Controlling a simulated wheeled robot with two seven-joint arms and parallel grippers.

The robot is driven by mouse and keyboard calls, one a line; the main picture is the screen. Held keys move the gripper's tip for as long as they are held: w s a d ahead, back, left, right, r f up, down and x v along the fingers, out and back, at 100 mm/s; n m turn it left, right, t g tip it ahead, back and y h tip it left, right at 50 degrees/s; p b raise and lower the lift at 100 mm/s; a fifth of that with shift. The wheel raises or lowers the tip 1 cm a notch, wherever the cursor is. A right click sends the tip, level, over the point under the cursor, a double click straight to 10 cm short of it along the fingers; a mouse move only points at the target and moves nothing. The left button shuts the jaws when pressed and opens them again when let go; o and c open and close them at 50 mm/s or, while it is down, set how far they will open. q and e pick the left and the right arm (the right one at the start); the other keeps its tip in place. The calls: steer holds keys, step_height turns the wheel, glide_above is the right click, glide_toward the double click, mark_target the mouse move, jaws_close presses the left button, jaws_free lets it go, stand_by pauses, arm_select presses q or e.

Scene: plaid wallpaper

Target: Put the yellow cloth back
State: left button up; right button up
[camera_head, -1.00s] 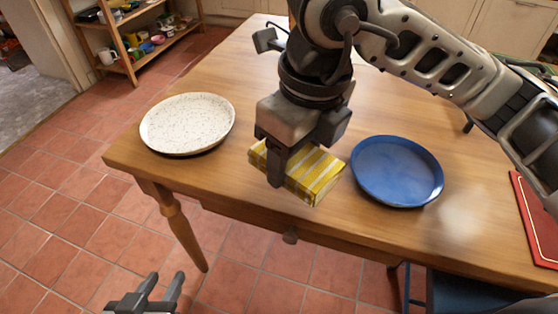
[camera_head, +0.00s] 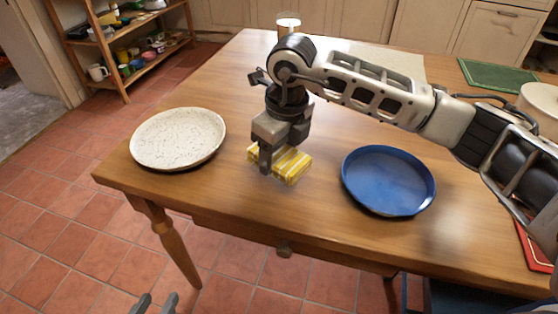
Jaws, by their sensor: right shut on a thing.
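The yellow cloth (camera_head: 291,165) is a folded, striped yellow and white block over the wooden table (camera_head: 240,205), between a white speckled plate and a blue plate. My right gripper (camera_head: 272,165) reaches in from the right and is shut on the cloth, its fingers pointing down. Whether the cloth touches the table top is hard to tell. My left gripper (camera_head: 156,303) shows only its two fingertips at the bottom edge, in front of the table. They stand apart with nothing seen between them.
The white speckled plate (camera_head: 178,138) lies near the left table corner. The blue plate (camera_head: 388,180) lies to the right of the cloth. A shelf (camera_head: 125,50) stands at the back left.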

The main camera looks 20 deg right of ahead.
step_height(320, 180, down, 2)
steer(key=shift+s+f, duration=0.1)
steer(key=shift+f, duration=0.15)
steer(key=shift+f, duration=0.2)
steer(key=o, duration=0.9)
steer(key=shift+r, duration=0.1)
